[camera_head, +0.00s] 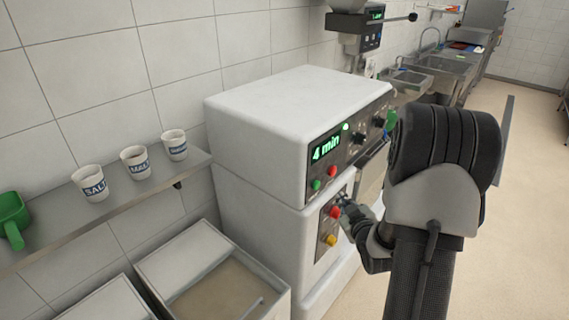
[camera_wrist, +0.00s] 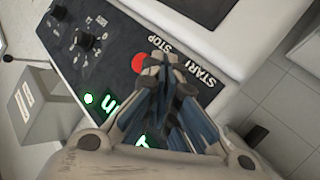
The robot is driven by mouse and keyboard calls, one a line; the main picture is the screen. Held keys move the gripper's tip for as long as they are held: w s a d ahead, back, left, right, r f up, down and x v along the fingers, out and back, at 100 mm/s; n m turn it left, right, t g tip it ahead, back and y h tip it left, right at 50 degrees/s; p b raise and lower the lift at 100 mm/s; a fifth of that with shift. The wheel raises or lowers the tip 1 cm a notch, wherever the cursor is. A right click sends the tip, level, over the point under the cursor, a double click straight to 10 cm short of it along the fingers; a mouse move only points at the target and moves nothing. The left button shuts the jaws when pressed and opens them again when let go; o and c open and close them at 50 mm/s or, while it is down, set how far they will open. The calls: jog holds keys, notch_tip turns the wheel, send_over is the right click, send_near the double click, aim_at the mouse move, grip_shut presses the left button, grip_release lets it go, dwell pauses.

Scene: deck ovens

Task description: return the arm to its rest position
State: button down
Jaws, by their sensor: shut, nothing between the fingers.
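My gripper (camera_wrist: 165,68) is shut and empty in the wrist view, its fingertips in front of the control panel beside the red STOP button and the START label. In the head view my gripper (camera_head: 345,203) is small and partly hidden by my arm, close to the front of the white machine (camera_head: 280,110). The panel's green display (camera_head: 326,147) reads "4 min". I cannot tell whether the fingertips touch the panel. The red button (camera_wrist: 139,64) shows left of the fingertips, and the green button is hidden in the wrist view.
A shelf (camera_head: 110,205) with three labelled cups and a green scoop (camera_head: 12,218) is on the left wall. An open bin (camera_head: 225,285) stands below. Another machine (camera_head: 368,35) and sinks (camera_head: 435,68) stand behind.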

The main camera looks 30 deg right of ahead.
jog(key=shift+a+r, duration=0.1)
jog(key=s+a+r+g+y, duration=0.1)
jog(key=s+a+r+g, duration=0.1)
jog(key=a+r, duration=0.5)
jog(key=s+a+r+g+y, duration=0.1)
jog(key=s+a+r+g, duration=0.25)
jog(key=a, duration=0.55)
jog(key=s+a+r+g+y, duration=0.1)
jog(key=s+a, duration=0.6)
jog(key=s, duration=0.3)
jog(key=s+a+r+m+g+y, duration=0.1)
jog(key=s+a+r+g+y, duration=0.1)
jog(key=s+a, duration=0.6)
jog(key=shift+s+a+r, duration=0.25)
jog(key=shift+s, duration=0.65)
jog(key=shift+g, duration=0.25)
